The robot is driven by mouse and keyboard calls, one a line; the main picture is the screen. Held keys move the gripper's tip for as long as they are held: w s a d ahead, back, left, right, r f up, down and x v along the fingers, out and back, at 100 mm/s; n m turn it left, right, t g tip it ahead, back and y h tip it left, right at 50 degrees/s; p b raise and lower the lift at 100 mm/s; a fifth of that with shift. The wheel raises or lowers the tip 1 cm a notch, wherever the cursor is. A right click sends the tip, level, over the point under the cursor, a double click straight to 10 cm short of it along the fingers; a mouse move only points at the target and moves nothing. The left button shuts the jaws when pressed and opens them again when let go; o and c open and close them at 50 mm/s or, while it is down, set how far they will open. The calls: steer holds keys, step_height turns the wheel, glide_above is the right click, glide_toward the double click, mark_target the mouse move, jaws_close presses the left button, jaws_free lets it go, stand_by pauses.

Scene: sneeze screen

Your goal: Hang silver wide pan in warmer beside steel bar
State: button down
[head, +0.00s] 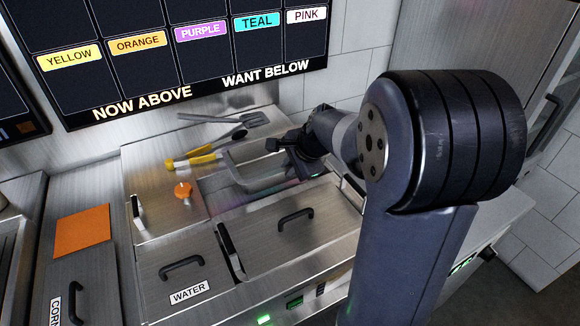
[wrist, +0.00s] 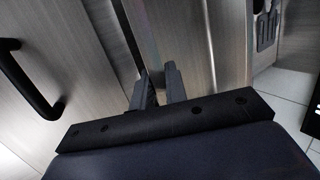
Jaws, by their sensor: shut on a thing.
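The silver wide pan (head: 262,184) shows in the head view as a grey, rounded rim and wall at the warmer's rear opening, partly hidden by my gripper. My gripper (head: 298,160) is at the pan's right end, shut on its edge. In the wrist view the two fingertips (wrist: 158,85) are close together, over a brushed metal surface. The warmer (head: 150,236) is the steel counter around the opening. I cannot tell whether the pan's rim rests on the opening's edges. I cannot clearly pick out the steel bar.
A lid with a black handle (head: 296,218) lies in front of the opening. A WATER lid (head: 182,268) is at the front left. An orange knob (head: 183,190), yellow-handled tool (head: 190,160) and spatula (head: 253,119) lie behind and left. A board (head: 200,50) stands at the back.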

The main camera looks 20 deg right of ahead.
mark_target(287, 181)
steer(key=shift+f+b, duration=1.15)
steer(key=shift+f, duration=0.55)
stand_by(3.1)
steer(key=c, duration=1.4)
jaws_free()
steer(key=shift+o, duration=0.3)
steer(key=shift+f, duration=0.1)
steer(key=shift+s+f, duration=0.15)
steer(key=shift+p+v, duration=2.2)
steer(key=shift+v, duration=1.4)
steer(key=shift+w, duration=0.2)
